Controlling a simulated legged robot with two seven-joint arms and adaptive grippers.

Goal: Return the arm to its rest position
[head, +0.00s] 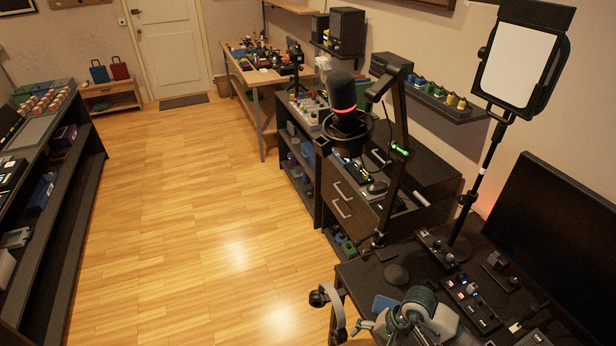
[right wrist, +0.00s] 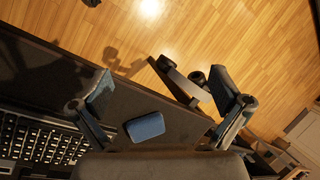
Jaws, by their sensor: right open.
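My right arm comes in at the bottom right of the head view, with its gripper (head: 378,326) low over the near end of the dark desk (head: 400,267). In the right wrist view the right gripper (right wrist: 165,92) has its two fingers spread wide with nothing between them. A small blue block-like item (right wrist: 145,127) lies on the desk below the fingers; it also shows in the head view (head: 385,303). My left gripper is not in view. I cannot make out a racing wheel.
Headphones (head: 332,300) hang at the desk's left edge, close to the right gripper. A keyboard (right wrist: 40,137) lies on the desk. A microphone on a boom (head: 343,100), a panel light (head: 516,68) and a monitor (head: 560,235) stand above the desk. The wooden floor (head: 190,220) is clear.

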